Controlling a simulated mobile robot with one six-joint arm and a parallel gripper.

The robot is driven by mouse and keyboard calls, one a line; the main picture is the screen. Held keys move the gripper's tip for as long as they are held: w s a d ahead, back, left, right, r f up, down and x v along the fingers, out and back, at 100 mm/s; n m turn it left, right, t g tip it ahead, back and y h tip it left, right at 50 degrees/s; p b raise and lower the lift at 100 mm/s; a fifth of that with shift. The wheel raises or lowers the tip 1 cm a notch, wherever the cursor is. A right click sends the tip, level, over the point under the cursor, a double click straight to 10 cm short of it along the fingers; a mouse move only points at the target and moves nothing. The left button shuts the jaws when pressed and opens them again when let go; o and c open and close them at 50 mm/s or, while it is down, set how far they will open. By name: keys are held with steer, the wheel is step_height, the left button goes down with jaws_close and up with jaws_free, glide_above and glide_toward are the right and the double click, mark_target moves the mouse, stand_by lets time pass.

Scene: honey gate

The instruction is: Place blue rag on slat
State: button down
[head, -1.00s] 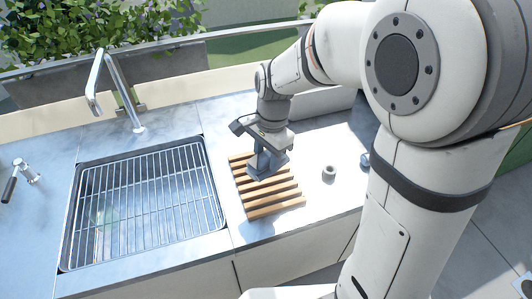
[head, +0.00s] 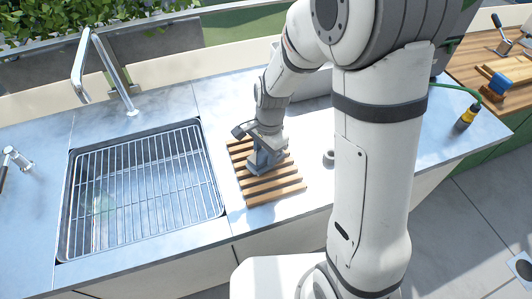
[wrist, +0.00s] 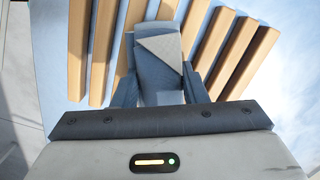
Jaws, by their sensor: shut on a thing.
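My gripper (head: 262,163) is over the wooden slat rack (head: 278,190) on the counter right of the sink, pointing down. In the wrist view, its two fingers (wrist: 160,92) are shut on the blue rag (wrist: 154,68). The rag looks grey-blue, with a paler folded corner on top. Slats (wrist: 236,58) run on both sides of it. In the head view the rag (head: 266,157) is a small bluish patch at the fingers, partly hidden by my gripper. I cannot tell whether the rag rests on the slats or hangs just above them.
A sink with a wire grid (head: 145,185) lies to the left, with a tall faucet (head: 103,75) behind it. A small grey round piece (head: 329,158) sits right of the slats. A yellow-black tool (head: 466,118) and a blue brush (head: 497,82) are at far right.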

steer(key=shift+s, duration=0.1)
steer(key=shift+f, duration=0.2)
steer(key=c, duration=0.9)
jaws_free()
steer(key=shift+o, duration=0.2)
step_height(320, 180, up, 12)
steer(key=w+d, duration=0.1)
steer(key=s+d+r+n+t+h, duration=0.1)
steer(key=s+d+r+n+t, duration=0.2)
steer(key=s+d+n, duration=0.7)
steer(key=s+d+r, duration=0.1)
steer(key=s+r, duration=0.1)
steer(key=s, duration=0.1)
steer(key=shift+s+d+r+t, duration=0.2)
steer(key=shift+d+r+t, duration=0.15)
steer(key=shift+d+t, duration=0.05)
